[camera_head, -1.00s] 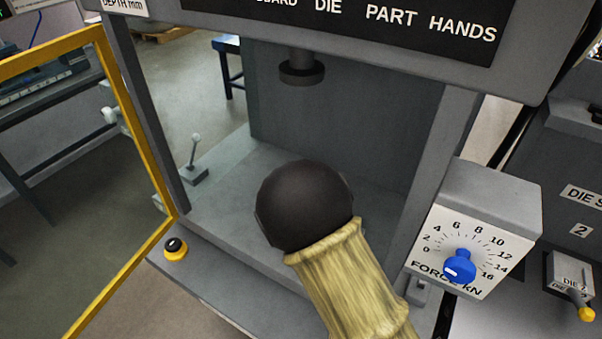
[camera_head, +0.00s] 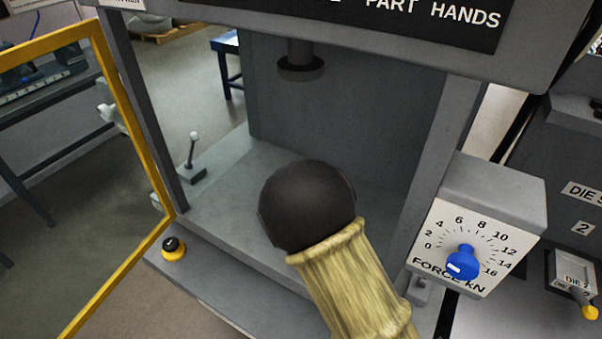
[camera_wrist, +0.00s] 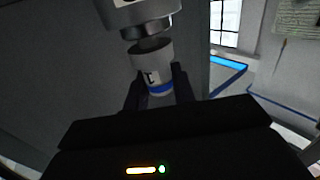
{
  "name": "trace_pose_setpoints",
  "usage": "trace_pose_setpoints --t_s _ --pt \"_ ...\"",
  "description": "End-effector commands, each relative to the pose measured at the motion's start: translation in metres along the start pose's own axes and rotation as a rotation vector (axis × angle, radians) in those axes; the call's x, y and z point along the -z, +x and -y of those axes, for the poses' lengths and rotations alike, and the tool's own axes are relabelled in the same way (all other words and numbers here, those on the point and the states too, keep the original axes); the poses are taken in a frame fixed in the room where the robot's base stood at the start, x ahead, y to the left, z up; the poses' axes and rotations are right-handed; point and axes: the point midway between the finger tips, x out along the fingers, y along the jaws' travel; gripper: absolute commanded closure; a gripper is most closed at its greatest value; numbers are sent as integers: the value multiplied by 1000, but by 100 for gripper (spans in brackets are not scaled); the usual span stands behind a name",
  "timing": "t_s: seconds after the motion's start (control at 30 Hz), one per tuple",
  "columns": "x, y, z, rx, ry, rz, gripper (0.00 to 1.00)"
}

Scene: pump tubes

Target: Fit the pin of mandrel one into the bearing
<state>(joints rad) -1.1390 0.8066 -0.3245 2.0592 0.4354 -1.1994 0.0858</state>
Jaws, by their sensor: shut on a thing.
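My gripper (camera_wrist: 156,91) is shut on a short grey cylinder, which looks like mandrel one (camera_wrist: 152,60), in the wrist view. It has a white label with a dark mark, too small to read surely, and a blue band low down between the fingers. A narrow pin or neck (camera_wrist: 151,43) shows just above it, under a wider metal collar and the press ram (camera_wrist: 138,12). I cannot tell whether pin and collar touch. In the head view the ram (camera_head: 300,68) hangs at the top; my arm hides the gripper and the held piece. I cannot pick out the bearing surely.
The press frame's right post (camera_head: 440,140) and yellow-edged open door (camera_head: 130,125) flank the bay. The force dial box (camera_head: 485,215) juts out at right. A small lever (camera_head: 193,155) and black button (camera_head: 174,246) stand at left. The bay floor (camera_head: 235,200) looks clear where visible.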

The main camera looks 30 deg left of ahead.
Motion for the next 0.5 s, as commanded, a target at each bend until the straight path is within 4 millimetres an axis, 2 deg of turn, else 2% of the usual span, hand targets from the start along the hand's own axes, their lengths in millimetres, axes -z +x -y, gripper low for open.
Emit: trace_pose_setpoints --t_s 0.5 --pt "-10 0 0 0 1 -3 100"
